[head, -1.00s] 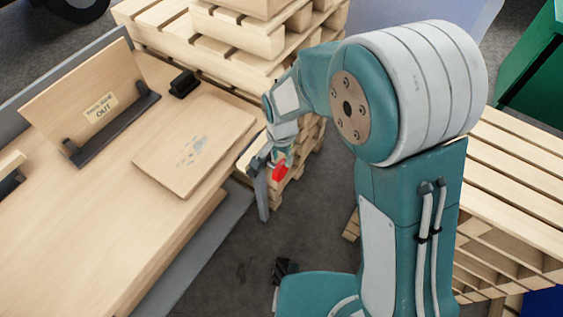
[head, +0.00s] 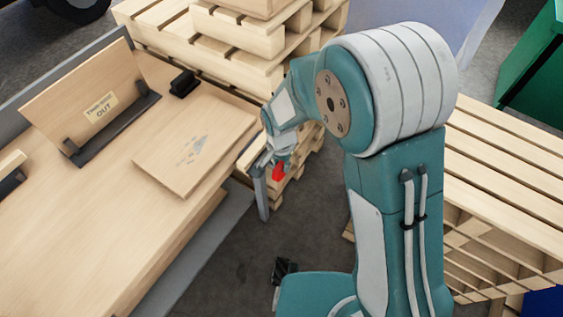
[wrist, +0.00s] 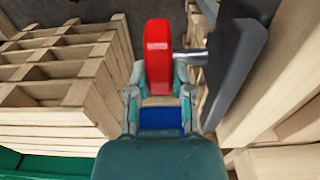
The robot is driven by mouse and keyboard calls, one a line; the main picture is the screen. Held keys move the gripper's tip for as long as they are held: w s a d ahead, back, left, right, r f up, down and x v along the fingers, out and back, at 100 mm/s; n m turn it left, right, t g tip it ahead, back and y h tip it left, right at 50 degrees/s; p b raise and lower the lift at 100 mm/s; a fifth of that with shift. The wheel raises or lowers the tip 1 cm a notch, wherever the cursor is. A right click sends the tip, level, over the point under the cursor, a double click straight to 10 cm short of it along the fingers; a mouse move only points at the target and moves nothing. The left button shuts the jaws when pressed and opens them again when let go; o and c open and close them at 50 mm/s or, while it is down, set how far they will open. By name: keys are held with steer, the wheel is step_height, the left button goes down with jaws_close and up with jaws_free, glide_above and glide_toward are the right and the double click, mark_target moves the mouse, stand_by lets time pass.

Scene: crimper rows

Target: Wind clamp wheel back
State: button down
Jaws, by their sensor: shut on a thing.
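The red clamp wheel (wrist: 158,58) shows in the wrist view between the fingers of my gripper (wrist: 160,85), seen nearly edge-on. My gripper is shut on it. A short metal shaft (wrist: 192,57) runs from the wheel to a dark grey upright plate (wrist: 236,72) on the right. In the head view the wheel (head: 279,171) is a small red patch below my gripper (head: 276,160), beside the grey upright (head: 261,192) at the bench's edge. The far side of the wheel is hidden.
A wooden bench (head: 75,235) holds a loose board (head: 195,145), a sign reading "OUT" (head: 98,106) and a small black block (head: 183,83). Pallets stack behind (head: 235,35) and at right (head: 510,185). A green container (head: 535,75) stands at far right. Grey floor is open below the gripper.

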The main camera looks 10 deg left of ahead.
steer(key=shift+s+a+t+h, duration=0.1)
steer(key=shift+s+t+h, duration=0.15)
steer(key=shift+t, duration=0.5)
steer(key=shift+s+a+t+h, duration=0.1)
steer(key=shift+t+h, duration=0.25)
steer(key=shift+t, duration=0.4)
steer(key=c, duration=0.8)
jaws_free()
steer(key=shift+a, duration=0.1)
steer(key=v, duration=1.1)
steer(key=shift+s+r, duration=0.2)
steer(key=shift+r, duration=0.15)
steer(key=shift+a, duration=0.15)
